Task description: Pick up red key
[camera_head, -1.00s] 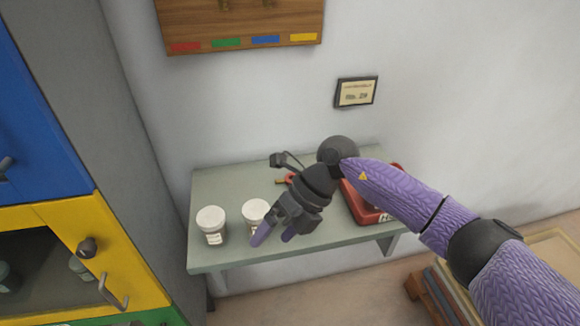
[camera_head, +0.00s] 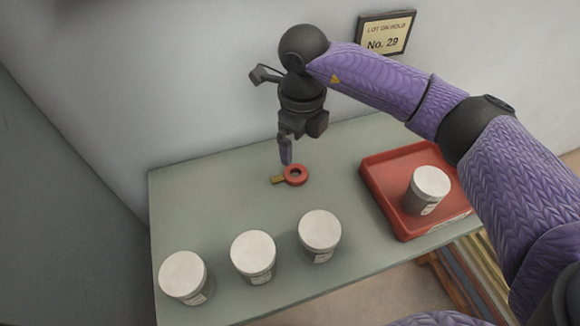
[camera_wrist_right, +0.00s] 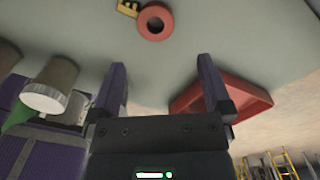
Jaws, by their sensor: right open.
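The red key (camera_head: 296,175) lies flat on the grey-green table (camera_head: 220,190), its round red ring to the right and its brass bit to the left. In the right wrist view the red key (camera_wrist_right: 156,22) is at the top, beyond the fingertips. My right gripper (camera_head: 286,152) points down just above and behind the key, apart from it. In the right wrist view my right gripper (camera_wrist_right: 162,85) has its two purple fingers spread with nothing between them. My left gripper is out of view.
Three white-lidded jars (camera_head: 253,252) stand along the table's front. A red tray (camera_head: 382,190) at the right holds another jar (camera_head: 428,188). A framed "LOT ON HOLD No. 29" sign (camera_head: 385,36) hangs on the wall behind. The table around the key is clear.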

